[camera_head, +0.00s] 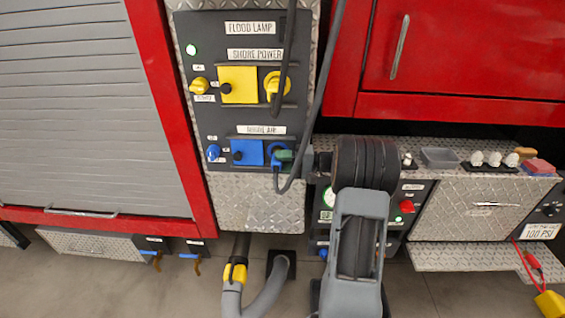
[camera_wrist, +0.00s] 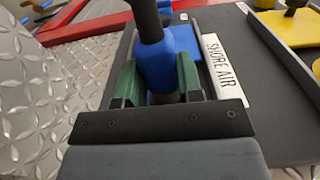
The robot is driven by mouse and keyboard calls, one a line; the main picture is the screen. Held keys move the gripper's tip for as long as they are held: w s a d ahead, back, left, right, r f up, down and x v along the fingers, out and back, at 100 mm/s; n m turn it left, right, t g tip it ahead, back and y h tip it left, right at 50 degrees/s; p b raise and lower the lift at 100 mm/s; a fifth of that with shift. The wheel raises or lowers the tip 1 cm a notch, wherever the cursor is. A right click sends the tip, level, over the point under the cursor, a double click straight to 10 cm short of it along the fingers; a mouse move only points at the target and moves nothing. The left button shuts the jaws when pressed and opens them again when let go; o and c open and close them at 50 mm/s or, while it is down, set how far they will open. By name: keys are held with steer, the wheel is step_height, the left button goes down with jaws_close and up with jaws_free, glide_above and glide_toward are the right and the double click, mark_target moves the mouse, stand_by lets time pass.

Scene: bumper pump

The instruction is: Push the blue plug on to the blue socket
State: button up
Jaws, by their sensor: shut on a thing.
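The blue plug (camera_wrist: 168,58) is between the two green fingertips of my gripper (camera_wrist: 157,82) in the wrist view, with a dark cable running up from it. My gripper (camera_head: 284,156) is shut on the plug (camera_head: 275,151) at the lower right of the SHORE AIR part of the panel in the head view. The blue socket is largely hidden behind the plug and fingers. I cannot tell whether the plug touches it or how deep it sits. A blue square cover (camera_head: 246,152) with a black knob is just left of it.
Above are a yellow square cover (camera_head: 238,85) and a yellow plug (camera_head: 277,86) with its own cable. A dark cable (camera_head: 318,100) hangs from above past my gripper. A small blue knob (camera_head: 213,152) is at left. Red cabinet (camera_head: 460,50) stands at right.

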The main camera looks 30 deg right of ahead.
steer(key=shift+w, duration=0.1)
steer(key=o, duration=1)
steer(key=shift+c, duration=0.2)
steer(key=shift+d, duration=0.15)
steer(key=b+v, duration=0.1)
steer(key=v, duration=1.2)
steer(key=shift+d+b, duration=0.3)
